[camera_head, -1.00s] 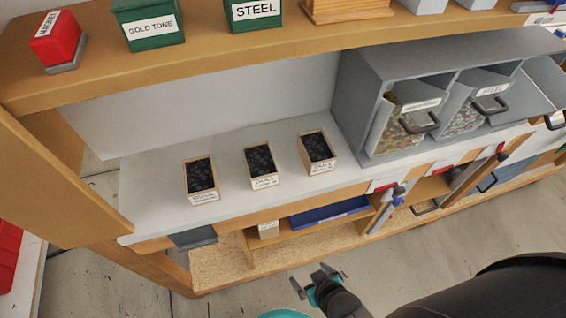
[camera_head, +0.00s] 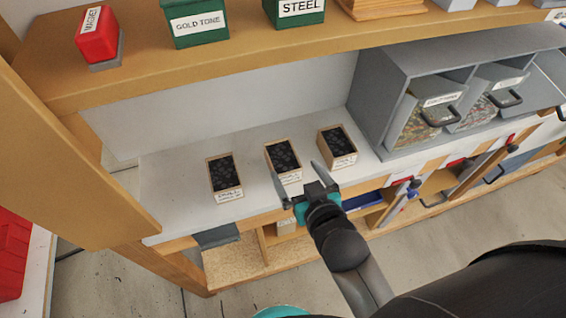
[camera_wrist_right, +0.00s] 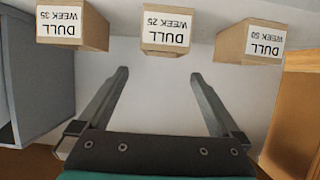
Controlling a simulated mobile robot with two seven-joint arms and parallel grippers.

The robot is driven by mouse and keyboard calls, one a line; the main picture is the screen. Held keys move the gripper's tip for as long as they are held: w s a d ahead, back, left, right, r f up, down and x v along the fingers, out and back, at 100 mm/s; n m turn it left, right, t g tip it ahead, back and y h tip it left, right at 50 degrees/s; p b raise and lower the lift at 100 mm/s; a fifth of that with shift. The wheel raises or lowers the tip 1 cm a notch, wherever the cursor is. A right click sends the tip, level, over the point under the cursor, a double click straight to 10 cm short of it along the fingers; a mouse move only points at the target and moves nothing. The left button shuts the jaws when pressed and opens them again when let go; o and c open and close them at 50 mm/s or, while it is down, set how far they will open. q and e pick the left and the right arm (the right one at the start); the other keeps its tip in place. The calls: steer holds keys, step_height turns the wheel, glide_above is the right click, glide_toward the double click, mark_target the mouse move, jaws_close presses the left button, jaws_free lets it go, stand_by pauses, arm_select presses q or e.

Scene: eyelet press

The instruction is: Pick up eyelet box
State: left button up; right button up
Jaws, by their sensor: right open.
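Three small open-topped tan boxes of dark eyelets stand in a row on the white shelf: left (camera_head: 225,177), middle (camera_head: 283,161) and right (camera_head: 337,146). In the right wrist view the labels are upside down and read DULL with a week: 35 on the left box (camera_wrist_right: 72,26), 25 on the middle box (camera_wrist_right: 166,27), 50 on the right box (camera_wrist_right: 250,41). My right gripper (camera_head: 295,168) is open and empty, in front of the middle box. Its fingers (camera_wrist_right: 160,74) point toward that box, apart from it in the wrist view. My left gripper is out of view.
A grey cabinet (camera_head: 372,88) with tilted bins stands right of the boxes. Above is a wooden shelf (camera_head: 280,50) with a red magnet box (camera_head: 98,37) and green boxes (camera_head: 194,24). A wooden side panel (camera_head: 75,150) bounds the left. Bare white shelf surrounds the boxes.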

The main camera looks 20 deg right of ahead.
steer(key=b, duration=0.1)
glide_toward(277, 145)
steer(key=x, duration=0.3)
steer(key=shift+d+r, duration=0.15)
steer(key=shift+r, duration=0.05)
steer(key=shift+f+b+x, duration=0.15)
steer(key=shift+b+x, duration=0.2)
steer(key=shift+x, duration=1)
steer(key=shift+f+b+x, duration=0.1)
steer(key=shift+b+x, duration=0.25)
steer(key=shift+x, duration=0.95)
steer(key=shift+s, duration=0.15)
steer(key=shift+c, duration=0.4)
steer(key=c, duration=1.1)
steer(key=shift+c, duration=0.2)
steer(key=shift+r, duration=0.1)
